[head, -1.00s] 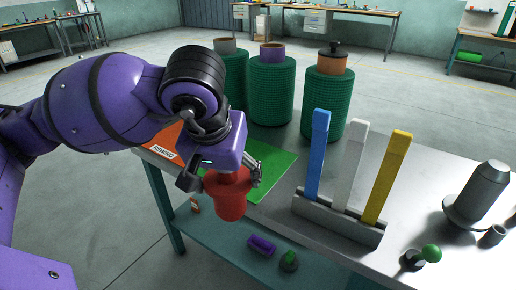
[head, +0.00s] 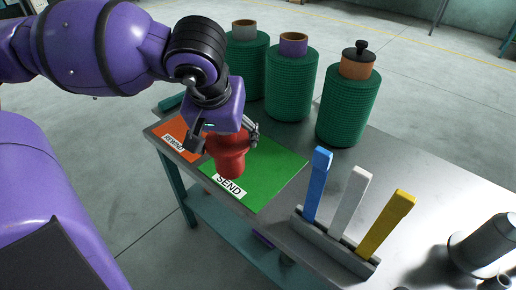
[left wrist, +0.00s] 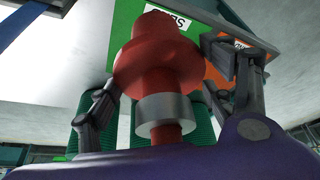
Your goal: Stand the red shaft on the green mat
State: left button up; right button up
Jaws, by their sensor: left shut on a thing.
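My left gripper (head: 222,143) is shut on the red shaft (head: 231,162) and holds it roughly upright, with its lower end down. In the head view the shaft overlaps the green mat (head: 275,172), close to its SEND label. I cannot tell whether its lower end touches the mat. In the left wrist view the red shaft (left wrist: 158,65) has a wide flange and a grey collar, and sits between the two fingers (left wrist: 170,80). The green mat (left wrist: 203,12) shows beyond it. My right gripper is not in view.
An orange REWIND mat (head: 177,133) lies left of the green mat. Several green netting rolls (head: 289,85) stand behind. A grey rack (head: 325,243) with blue, white and yellow bars stands to the right. A dark grey flanged part (head: 485,245) is at far right.

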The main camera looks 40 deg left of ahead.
pick_arm(q)
jog(key=w, duration=0.1)
jog(key=w+a+f+b, duration=0.1)
jog(key=w+b, duration=0.1)
jog(key=shift+w+a+f, duration=0.15)
jog(key=shift+w+f, duration=0.15)
jog(key=shift+f, duration=0.1)
jog(key=w+a+f+b, duration=0.1)
jog(key=w+a+f, duration=0.2)
jog(key=w+f, duration=0.6)
jog(key=shift+f, duration=0.8)
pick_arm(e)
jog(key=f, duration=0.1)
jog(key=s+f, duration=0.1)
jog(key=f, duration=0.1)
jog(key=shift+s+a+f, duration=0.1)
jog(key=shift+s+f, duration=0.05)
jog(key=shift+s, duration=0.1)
pick_arm(q)
jog(key=shift+s, duration=0.1)
jog(key=shift+f, duration=0.2)
jog(key=o, duration=2)
